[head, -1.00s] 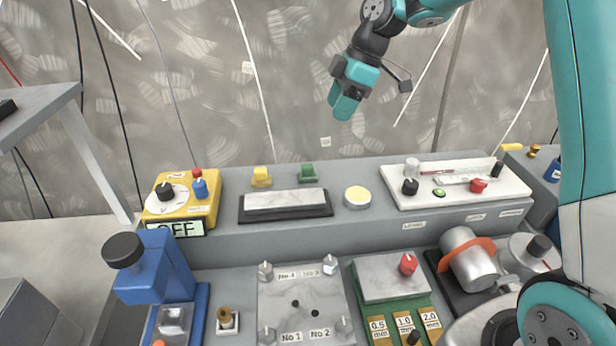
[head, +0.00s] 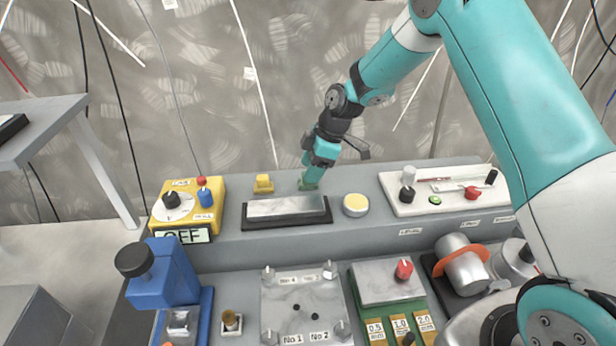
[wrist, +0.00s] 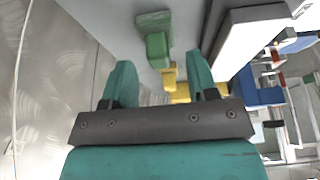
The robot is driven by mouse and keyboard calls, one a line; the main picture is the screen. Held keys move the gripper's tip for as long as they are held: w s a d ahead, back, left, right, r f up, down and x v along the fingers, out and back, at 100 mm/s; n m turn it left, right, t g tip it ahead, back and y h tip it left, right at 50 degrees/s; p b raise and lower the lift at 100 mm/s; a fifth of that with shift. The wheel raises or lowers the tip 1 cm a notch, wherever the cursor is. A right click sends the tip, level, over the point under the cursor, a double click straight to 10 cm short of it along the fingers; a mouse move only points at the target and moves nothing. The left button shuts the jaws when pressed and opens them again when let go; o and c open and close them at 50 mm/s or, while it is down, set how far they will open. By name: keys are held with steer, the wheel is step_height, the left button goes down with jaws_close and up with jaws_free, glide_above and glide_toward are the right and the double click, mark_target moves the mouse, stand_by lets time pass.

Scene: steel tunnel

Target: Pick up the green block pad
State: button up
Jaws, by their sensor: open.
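The green block pad (wrist: 157,46) stands on the grey upper shelf and shows between and beyond my open fingers in the wrist view. In the head view, my gripper (head: 311,180) is down over the green block pad (head: 303,186) and hides most of it. In the wrist view, my gripper (wrist: 160,85) is open, with one finger to each side of the pad's line. Nothing is held. I cannot tell whether the fingers touch the pad.
A yellow block (head: 263,184) stands left of the pad. A whetstone on a dark tray (head: 328,216) lies in front. A round cream disc (head: 355,205) and a white tool tray (head: 440,207) are to the right. The wall rises behind the shelf.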

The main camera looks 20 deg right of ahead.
steer(key=shift+x, duration=1.15)
jaws_close()
steer(key=shift+r, duration=0.1)
step_height(320, 180, up, 20)
steer(key=b, duration=0.2)
steer(key=shift+b, duration=0.3)
